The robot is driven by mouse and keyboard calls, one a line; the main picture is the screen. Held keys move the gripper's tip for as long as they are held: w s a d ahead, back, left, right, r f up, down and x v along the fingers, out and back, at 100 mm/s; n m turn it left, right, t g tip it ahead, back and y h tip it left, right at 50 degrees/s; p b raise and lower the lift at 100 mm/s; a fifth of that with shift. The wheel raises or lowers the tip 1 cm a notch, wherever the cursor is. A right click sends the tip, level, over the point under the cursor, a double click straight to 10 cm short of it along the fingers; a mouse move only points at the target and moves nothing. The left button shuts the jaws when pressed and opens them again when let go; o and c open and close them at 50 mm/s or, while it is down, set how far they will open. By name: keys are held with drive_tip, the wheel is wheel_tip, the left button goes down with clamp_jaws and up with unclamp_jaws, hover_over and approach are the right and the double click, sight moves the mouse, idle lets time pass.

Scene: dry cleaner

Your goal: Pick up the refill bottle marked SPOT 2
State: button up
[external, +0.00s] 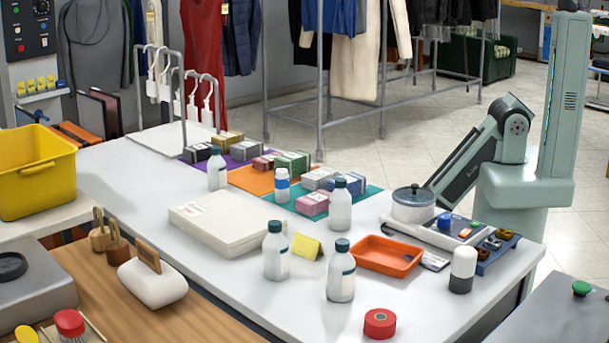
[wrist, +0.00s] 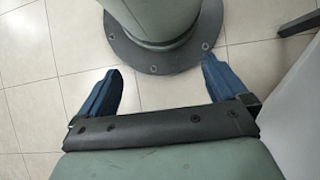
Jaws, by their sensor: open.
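Several clear refill bottles with dark teal caps stand upright on the white table: one at the back left (external: 217,172), one at the middle right (external: 340,208), one at the front left (external: 276,255) and one at the front right (external: 341,275). Their labels are too small to read, so I cannot tell which is marked SPOT 2. My gripper (wrist: 162,66) is open and empty in the wrist view, its two blue fingers apart above the tiled floor and my base. In the external view its fingers are hidden, and no bottle shows in the wrist view.
A white box (external: 225,225), yellow card (external: 306,246), orange tray (external: 370,262), lidded pot (external: 414,205), white dispenser (external: 463,268) and red tape roll (external: 380,323) crowd the table around the bottles. The front middle is clearer.

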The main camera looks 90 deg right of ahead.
drive_tip(key=shift+c, duration=0.2)
drive_tip(key=shift+c, duration=0.8)
